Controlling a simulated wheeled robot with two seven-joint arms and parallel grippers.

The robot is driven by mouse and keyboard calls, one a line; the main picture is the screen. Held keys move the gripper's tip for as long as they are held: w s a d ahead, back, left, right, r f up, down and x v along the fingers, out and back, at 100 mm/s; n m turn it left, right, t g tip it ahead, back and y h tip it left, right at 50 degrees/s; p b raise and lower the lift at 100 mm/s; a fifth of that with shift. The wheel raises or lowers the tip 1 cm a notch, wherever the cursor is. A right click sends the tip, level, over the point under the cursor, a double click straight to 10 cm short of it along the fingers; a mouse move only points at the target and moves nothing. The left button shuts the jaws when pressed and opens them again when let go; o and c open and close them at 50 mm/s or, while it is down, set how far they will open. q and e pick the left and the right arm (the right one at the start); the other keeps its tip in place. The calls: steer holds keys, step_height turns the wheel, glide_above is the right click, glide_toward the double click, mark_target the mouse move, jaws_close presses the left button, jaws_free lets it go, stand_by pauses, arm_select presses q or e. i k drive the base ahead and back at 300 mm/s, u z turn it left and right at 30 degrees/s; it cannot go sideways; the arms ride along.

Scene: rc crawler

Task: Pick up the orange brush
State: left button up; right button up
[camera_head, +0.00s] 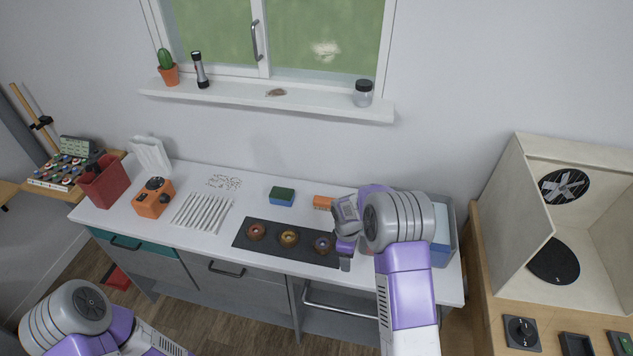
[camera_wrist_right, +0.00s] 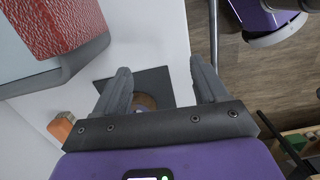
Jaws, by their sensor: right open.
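The orange brush (camera_head: 322,202) appears to be the small orange block on the white counter, right of the green and blue sponge; my right arm partly hides it. In the right wrist view an orange block (camera_wrist_right: 61,126) shows at the lower left, outside the fingers. My right gripper (camera_head: 345,262) is over the right end of the dark mat, in front of the brush and apart from it. In the wrist view its fingers (camera_wrist_right: 162,80) are spread and empty, with the mat below. My left arm shows at the lower left, but its gripper is out of view.
The dark mat (camera_head: 247,244) holds three ring-shaped pieces. The sponge (camera_head: 282,196) lies behind it. White sticks (camera_head: 202,211) and an orange box (camera_head: 153,198) lie to the left. A grey bin (camera_head: 452,218) stands at the right, partly behind my right arm.

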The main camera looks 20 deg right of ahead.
mark_target(322, 203)
steer(key=i, duration=0.9)
